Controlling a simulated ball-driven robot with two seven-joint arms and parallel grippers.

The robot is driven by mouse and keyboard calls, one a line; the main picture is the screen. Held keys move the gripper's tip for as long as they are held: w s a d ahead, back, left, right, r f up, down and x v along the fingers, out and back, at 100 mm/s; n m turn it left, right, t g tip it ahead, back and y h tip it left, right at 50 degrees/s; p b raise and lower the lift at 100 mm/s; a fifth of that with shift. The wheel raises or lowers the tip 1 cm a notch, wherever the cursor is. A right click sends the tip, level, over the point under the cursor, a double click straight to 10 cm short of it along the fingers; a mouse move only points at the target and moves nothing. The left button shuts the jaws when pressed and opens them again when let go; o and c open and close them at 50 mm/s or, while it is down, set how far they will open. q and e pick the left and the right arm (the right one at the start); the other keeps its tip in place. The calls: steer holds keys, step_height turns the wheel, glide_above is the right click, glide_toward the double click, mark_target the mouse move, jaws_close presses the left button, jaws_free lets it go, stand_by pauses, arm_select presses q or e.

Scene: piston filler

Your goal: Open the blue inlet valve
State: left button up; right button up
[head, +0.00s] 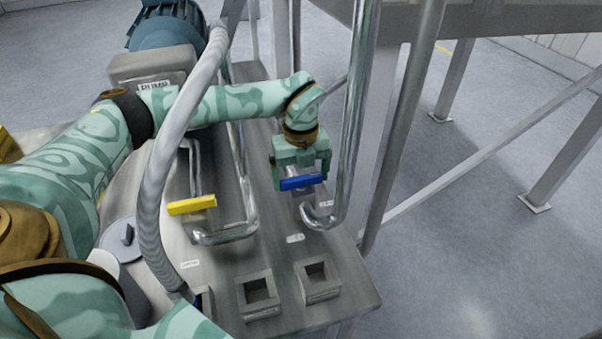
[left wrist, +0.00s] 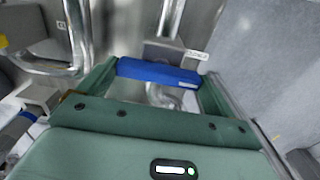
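The blue inlet valve handle (head: 301,183) is a short blue bar on a pipe at the right side of the metal bench. It lies crosswise in the head view. My left gripper (head: 301,172) is at it, with its fingers spread wide and one finger at each end of the bar. In the left wrist view the blue handle (left wrist: 158,73) spans nearly the whole gap between the fingers. Whether the fingers press on its ends I cannot tell. The valve body under the handle is partly hidden. My right gripper is not in view.
A yellow valve handle (head: 192,205) is on the pipework to the left. A grey corrugated hose (head: 158,180) and a vertical steel pipe (head: 354,110) flank my left forearm. Two square sockets (head: 259,294) stand at the bench front. The floor at right is open beyond the frame legs.

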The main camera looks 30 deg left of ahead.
arm_select(q)
steer(key=m+p, duration=0.2)
steer(key=m, duration=0.2)
steer(key=shift+r+p, duration=0.2)
steer(key=shift+p, duration=0.2)
steer(key=m+p, duration=0.3)
steer(key=m, duration=0.3)
steer(key=shift+m, duration=0.3)
steer(key=m+p, duration=0.2)
steer(key=m, duration=0.2)
steer(key=shift+w, duration=0.1)
steer(key=shift+m+p, duration=0.6)
steer(key=shift+m, duration=1.1)
steer(key=o, duration=0.7)
steer(key=shift+f, duration=0.1)
